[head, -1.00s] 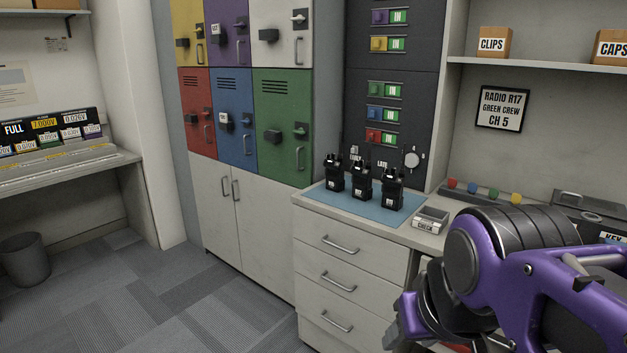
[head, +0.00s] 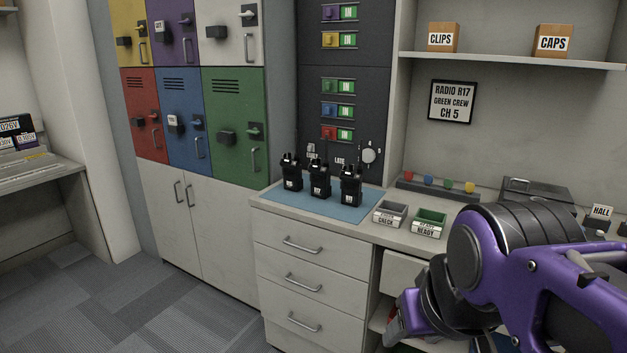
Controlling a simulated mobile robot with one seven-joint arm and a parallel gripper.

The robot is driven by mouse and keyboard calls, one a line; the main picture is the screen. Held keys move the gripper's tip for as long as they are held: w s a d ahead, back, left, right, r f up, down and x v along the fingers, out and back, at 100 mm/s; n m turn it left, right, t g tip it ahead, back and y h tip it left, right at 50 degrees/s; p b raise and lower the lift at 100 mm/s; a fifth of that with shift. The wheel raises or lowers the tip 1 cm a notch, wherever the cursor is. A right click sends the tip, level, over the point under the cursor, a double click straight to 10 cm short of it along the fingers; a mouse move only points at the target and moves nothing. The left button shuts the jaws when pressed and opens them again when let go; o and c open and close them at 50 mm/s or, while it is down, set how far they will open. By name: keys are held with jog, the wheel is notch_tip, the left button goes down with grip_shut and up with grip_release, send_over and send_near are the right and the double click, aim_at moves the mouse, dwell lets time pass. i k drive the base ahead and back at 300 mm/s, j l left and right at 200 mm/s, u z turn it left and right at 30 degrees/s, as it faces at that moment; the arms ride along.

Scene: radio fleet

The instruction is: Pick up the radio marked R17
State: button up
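Three black handheld radios stand upright in a row on a blue mat (head: 345,215) on the counter: a left radio (head: 292,181), a middle radio (head: 319,187) and a right radio (head: 350,191). Each has a small white label on its front, too small to read surely. A framed sign (head: 452,102) on the wall reads RADIO R17, GREEN CREW, CH 5. My purple and black arm fills the lower right. Part of my gripper (head: 398,326) seems to show at its lower left end, below the counter top and apart from the radios; its fingers are not clear.
A CHECK tray (head: 390,222) and a green-lined READY tray (head: 429,232) sit right of the mat. Drawers (head: 305,265) are under the counter. Coloured lockers (head: 234,110) stand behind left. A dark case (head: 535,192) lies at the back right. Floor at left is clear.

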aim_at(320, 174)
jog(key=i+j+z, duration=0.2)
jog(key=z, duration=0.2)
jog(key=i+j+z, duration=0.45)
jog(key=j, duration=0.25)
jog(key=i+j+z, duration=0.1)
jog(key=j, duration=0.3)
jog(key=i+j, duration=0.25)
jog(key=i+j+z, duration=0.15)
jog(key=j, duration=0.35)
